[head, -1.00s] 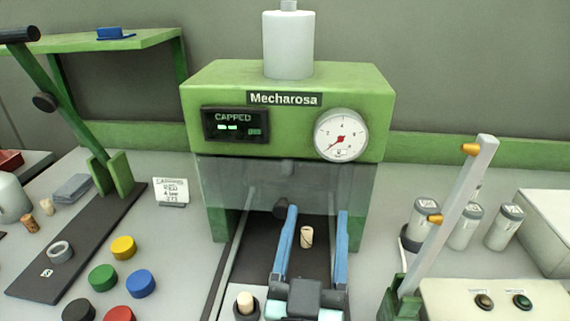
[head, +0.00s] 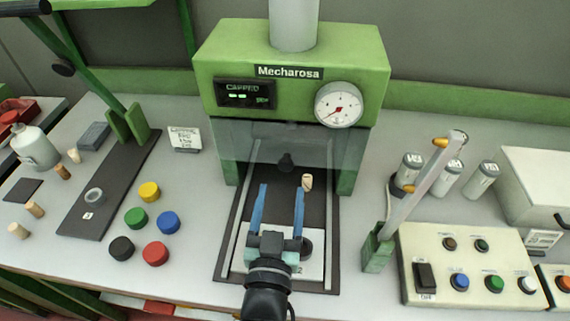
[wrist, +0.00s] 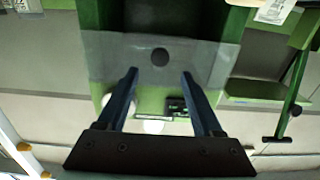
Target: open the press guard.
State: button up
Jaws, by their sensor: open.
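The press guard (head: 240,150) is a clear panel hanging down across the front opening of the green Mecharosa press (head: 290,65). A dark round knob (head: 286,162) sits on it, low and near the middle. My gripper (head: 281,189) is open and empty, its two blue fingers pointing at the guard from the front. In the wrist view the knob (wrist: 160,57) lies just beyond the fingertips, centred between them and apart from both. The guard (wrist: 110,60) shows there as a grey see-through band. The slide below is partly hidden by my gripper.
A pale cork (head: 307,183) shows near the right finger. A slanted lever with orange pegs (head: 425,180) and a button panel (head: 470,265) stand at right. Coloured caps (head: 150,191) and a hand corker (head: 110,185) are at left.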

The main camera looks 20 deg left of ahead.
aim_at(285, 166)
jog(key=x, duration=0.7)
jog(key=shift+w+f, duration=0.1)
jog(key=shift+w, duration=0.05)
grip_shut()
dwell(1.2)
